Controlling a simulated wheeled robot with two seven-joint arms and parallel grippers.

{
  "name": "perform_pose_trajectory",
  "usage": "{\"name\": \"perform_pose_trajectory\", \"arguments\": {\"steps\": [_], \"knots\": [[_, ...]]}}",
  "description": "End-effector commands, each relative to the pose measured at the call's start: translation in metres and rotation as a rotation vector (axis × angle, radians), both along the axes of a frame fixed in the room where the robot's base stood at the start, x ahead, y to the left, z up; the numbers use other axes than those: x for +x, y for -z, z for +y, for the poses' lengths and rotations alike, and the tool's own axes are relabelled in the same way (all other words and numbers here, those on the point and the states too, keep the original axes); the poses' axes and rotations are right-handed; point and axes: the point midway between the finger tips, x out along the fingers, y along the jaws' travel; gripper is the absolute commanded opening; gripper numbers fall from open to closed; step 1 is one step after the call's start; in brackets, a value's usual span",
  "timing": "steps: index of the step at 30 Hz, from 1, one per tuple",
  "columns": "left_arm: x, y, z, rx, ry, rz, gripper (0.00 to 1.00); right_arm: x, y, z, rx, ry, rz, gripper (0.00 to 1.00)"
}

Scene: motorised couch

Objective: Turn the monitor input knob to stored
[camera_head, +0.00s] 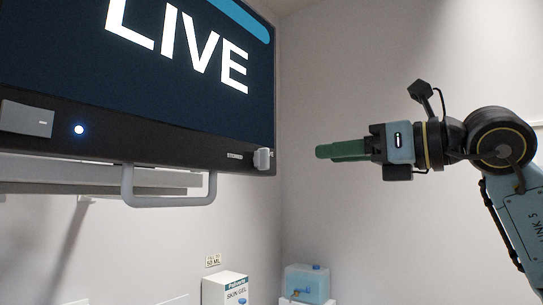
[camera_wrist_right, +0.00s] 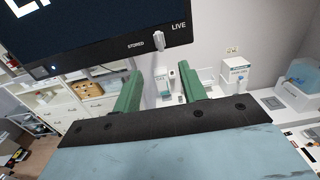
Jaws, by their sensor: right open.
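The monitor (camera_head: 190,75) shows the word LIVE on its dark screen. Its input knob (camera_head: 263,159) is a small light grey handle at the lower right corner of the bezel. In the right wrist view the knob (camera_wrist_right: 158,40) sits between the printed labels STORED, on its left, and LIVE, on its right. My right gripper (camera_head: 322,151) has green fingers and points left towards the knob, with a clear gap between them. In the right wrist view its two fingers (camera_wrist_right: 164,92) are apart with nothing between them, and the knob is beyond their tips. My left gripper is not in view.
A grey handle bar (camera_head: 170,204) hangs below the monitor. A grey block (camera_head: 27,119) and a lit blue button (camera_head: 79,129) are on the bezel's left. A skin gel box (camera_head: 225,289) and a blue container (camera_head: 307,283) stand below. Open air separates gripper and monitor.

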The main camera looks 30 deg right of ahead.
Motion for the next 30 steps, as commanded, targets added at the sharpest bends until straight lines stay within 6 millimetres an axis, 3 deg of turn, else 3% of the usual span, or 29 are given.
{"name": "perform_pose_trajectory", "arguments": {"steps": [18, 24, 30], "knots": [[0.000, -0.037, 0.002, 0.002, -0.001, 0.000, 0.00, 0.103, -0.002, 0.044, 0.002, -0.006, 0.003, 0.42], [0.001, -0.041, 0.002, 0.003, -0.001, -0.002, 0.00, 0.118, 0.000, 0.049, 0.001, -0.004, 0.002, 0.42], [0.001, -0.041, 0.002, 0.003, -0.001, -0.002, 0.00, 0.120, 0.000, 0.050, 0.002, -0.004, 0.001, 0.42]]}}
